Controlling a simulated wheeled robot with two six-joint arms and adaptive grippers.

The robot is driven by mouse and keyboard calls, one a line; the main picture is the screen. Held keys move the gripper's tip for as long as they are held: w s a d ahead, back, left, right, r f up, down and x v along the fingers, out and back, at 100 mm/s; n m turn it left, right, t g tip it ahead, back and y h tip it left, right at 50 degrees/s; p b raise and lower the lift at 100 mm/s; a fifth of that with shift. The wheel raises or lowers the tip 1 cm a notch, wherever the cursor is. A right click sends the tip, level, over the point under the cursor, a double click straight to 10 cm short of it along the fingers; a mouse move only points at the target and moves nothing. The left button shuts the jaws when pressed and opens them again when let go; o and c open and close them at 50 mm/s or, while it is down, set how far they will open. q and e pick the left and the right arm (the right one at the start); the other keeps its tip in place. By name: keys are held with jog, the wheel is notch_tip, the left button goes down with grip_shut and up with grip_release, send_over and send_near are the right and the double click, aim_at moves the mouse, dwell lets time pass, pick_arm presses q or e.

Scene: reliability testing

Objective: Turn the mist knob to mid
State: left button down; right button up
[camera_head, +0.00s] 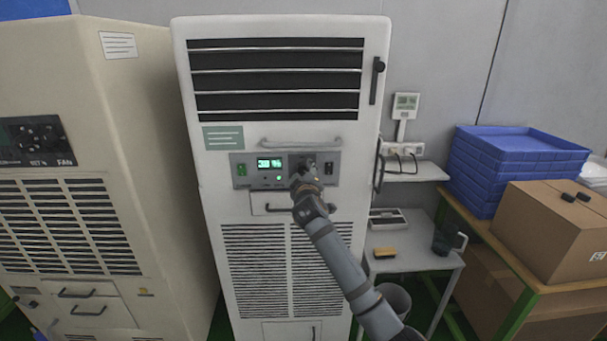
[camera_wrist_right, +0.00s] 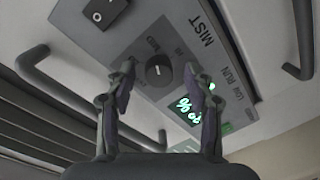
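The mist knob (camera_wrist_right: 159,70) is a round dark knob with a white pointer mark. It sits on the grey control panel (camera_head: 241,172) of the tall white cabinet, near MIST lettering and small setting labels. My right gripper (camera_wrist_right: 160,72) is open, with one finger on each side of the knob and a visible gap to each. I cannot tell how far the fingertips are from the panel face. In the head view the right gripper (camera_head: 305,170) covers the knob. My left gripper is not in view.
A green-lit display (camera_head: 270,163) and a rocker switch (camera_wrist_right: 104,10) flank the knob. Bar handles (camera_head: 300,143) stick out above and below the panel. A beige cabinet (camera_head: 110,130) stands left. Blue trays (camera_head: 510,150) and a cardboard box (camera_head: 545,230) are right.

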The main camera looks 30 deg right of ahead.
jog(key=v, duration=1.2)
